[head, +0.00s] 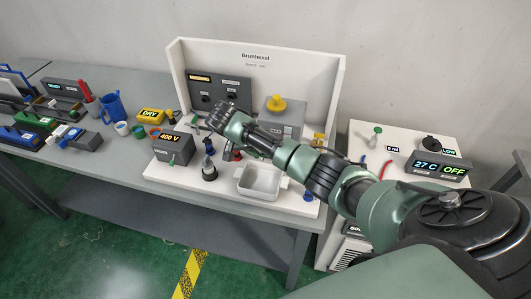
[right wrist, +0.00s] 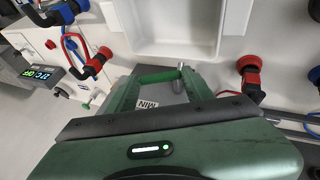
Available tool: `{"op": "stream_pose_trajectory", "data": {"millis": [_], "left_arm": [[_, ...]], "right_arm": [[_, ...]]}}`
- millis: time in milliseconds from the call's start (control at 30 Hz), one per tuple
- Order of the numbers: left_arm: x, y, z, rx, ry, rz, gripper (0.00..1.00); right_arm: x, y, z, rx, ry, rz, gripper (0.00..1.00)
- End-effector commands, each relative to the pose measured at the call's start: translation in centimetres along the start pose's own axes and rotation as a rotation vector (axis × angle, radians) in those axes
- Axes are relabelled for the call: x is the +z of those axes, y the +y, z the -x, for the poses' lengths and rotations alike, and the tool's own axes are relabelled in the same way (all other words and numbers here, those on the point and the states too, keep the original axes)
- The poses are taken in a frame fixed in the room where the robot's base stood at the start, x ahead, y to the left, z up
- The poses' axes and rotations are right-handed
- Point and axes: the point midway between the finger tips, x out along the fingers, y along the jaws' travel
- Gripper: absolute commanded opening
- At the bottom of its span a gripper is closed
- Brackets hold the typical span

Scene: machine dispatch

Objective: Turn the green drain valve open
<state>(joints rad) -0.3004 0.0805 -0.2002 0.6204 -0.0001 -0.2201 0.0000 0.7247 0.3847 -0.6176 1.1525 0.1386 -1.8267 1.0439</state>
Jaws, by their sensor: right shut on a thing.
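The green drain valve's handle (right wrist: 157,76) shows in the right wrist view as a short green bar below the white tray, with a silver pin at its right end. My right gripper (right wrist: 158,84) is shut on the handle, its green fingers to either side of the bar. A grey face marked MIN (right wrist: 147,104) shows, upside down, between the fingers. How far the valve is turned cannot be told. In the head view my right arm covers the valve. My left gripper is in neither view.
The white tray (head: 261,193) stands at the bench front. A red-handled valve (right wrist: 250,75) and a red-and-black fitting (right wrist: 96,62) flank the gripper. A grey 400 V box (head: 174,150) stands to the left; a side cabinet with a 27 C OFF display (head: 440,168) is at right.

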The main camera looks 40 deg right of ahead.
Motion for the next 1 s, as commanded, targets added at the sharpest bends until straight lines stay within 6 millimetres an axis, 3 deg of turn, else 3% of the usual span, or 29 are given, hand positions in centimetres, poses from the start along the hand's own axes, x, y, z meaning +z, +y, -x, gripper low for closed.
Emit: {"op": "stream_pose_trajectory", "data": {"millis": [400, 933, 967, 1000], "left_arm": [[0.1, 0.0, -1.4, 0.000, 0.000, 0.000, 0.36], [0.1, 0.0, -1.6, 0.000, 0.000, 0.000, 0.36], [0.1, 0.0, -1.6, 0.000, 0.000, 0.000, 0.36], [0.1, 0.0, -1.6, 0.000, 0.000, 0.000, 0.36]], "right_arm": [[-0.2, -0.7, 0.3, 0.181, 0.004, 0.073, 0.11], [-0.3, -0.7, 0.4, 0.206, 0.005, 0.084, 0.11], [-0.3, -0.7, 0.4, 0.206, 0.005, 0.084, 0.57], [-0.3, -0.7, 0.4, 0.206, 0.005, 0.084, 0.68]]}}
